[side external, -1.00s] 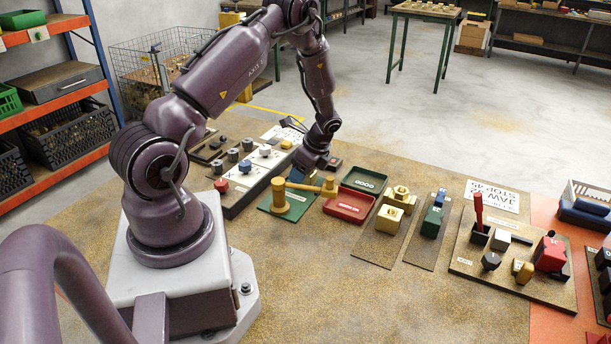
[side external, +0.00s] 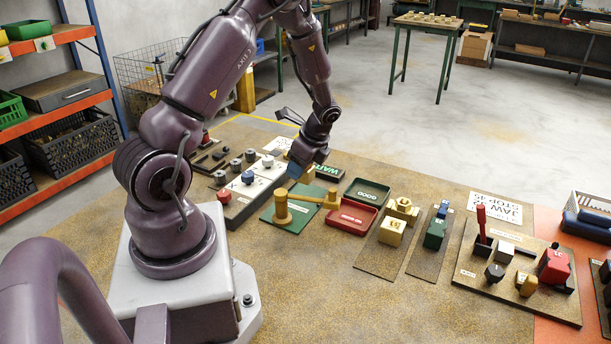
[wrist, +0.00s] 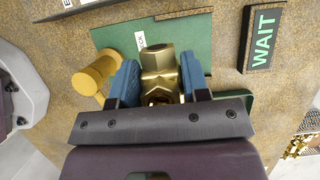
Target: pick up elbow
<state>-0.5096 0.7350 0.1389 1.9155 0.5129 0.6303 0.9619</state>
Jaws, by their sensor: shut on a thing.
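The elbow (wrist: 160,72), a brass fitting with a hexagonal body, sits between the two blue jaws in the wrist view. My gripper (wrist: 159,82) is shut on it, with one jaw on each side. In the side external view my gripper (side external: 299,172) is above the green mat (side external: 275,218), and the elbow is mostly hidden by the jaws there. The green mat also shows under the elbow in the wrist view (wrist: 208,50).
A yellow mallet-shaped piece (side external: 283,208) stands close below my gripper. A red tray (side external: 352,218) and a green tray (side external: 367,192) are to the right. A dark WAIT block (wrist: 262,38) lies beside the mat. Brass parts (side external: 392,228) stand farther right.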

